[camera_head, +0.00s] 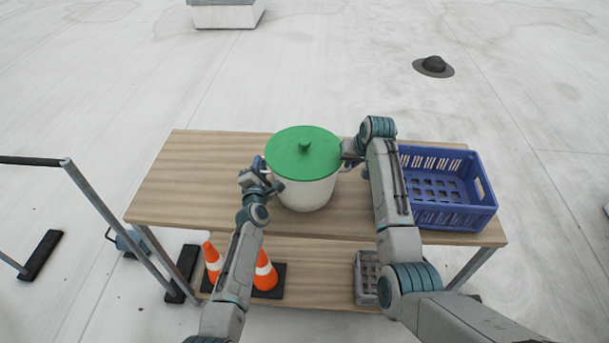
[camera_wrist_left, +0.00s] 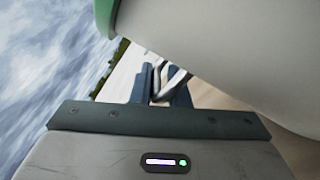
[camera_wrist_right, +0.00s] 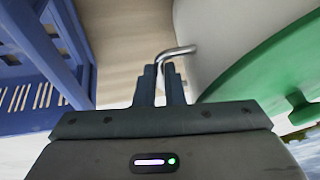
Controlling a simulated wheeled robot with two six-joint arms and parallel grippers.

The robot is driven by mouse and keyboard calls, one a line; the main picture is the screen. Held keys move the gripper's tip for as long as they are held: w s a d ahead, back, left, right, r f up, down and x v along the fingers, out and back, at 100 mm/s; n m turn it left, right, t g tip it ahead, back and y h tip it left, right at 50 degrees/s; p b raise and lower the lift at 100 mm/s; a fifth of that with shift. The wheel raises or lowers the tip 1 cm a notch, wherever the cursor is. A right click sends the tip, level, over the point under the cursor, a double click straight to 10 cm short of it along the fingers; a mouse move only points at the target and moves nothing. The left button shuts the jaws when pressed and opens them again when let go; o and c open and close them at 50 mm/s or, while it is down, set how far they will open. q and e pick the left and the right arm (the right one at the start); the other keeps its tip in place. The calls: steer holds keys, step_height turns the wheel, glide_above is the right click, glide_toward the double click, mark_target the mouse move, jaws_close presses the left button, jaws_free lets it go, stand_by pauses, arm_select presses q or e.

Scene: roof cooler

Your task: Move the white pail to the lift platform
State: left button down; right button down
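The white pail (camera_head: 306,194) has a green lid (camera_head: 303,152) with a small knob. It stands upright on the wooden table (camera_head: 195,175), between my two grippers. My left gripper (camera_head: 270,179) is at the pail's left side; in the left wrist view its fingers (camera_wrist_left: 161,88) are closed around a metal side handle (camera_wrist_left: 172,84). My right gripper (camera_head: 347,157) is at the right side; in the right wrist view its narrow fingers (camera_wrist_right: 162,84) are closed around the other bent metal handle (camera_wrist_right: 180,51). No lift platform can be made out.
A blue crate (camera_head: 484,212) stands on the table right of my right arm. Orange cones (camera_head: 265,270) and a grey crate (camera_head: 366,281) are on the lower shelf. A metal rail (camera_head: 105,212) stands at the left. The table's left part is clear.

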arm_select(q)
steer(key=shift+w+r, duration=0.1)
steer(key=shift+r, duration=0.1)
arm_select(e)
steer(key=shift+w+r, duration=0.1)
steer(key=shift+r, duration=0.05)
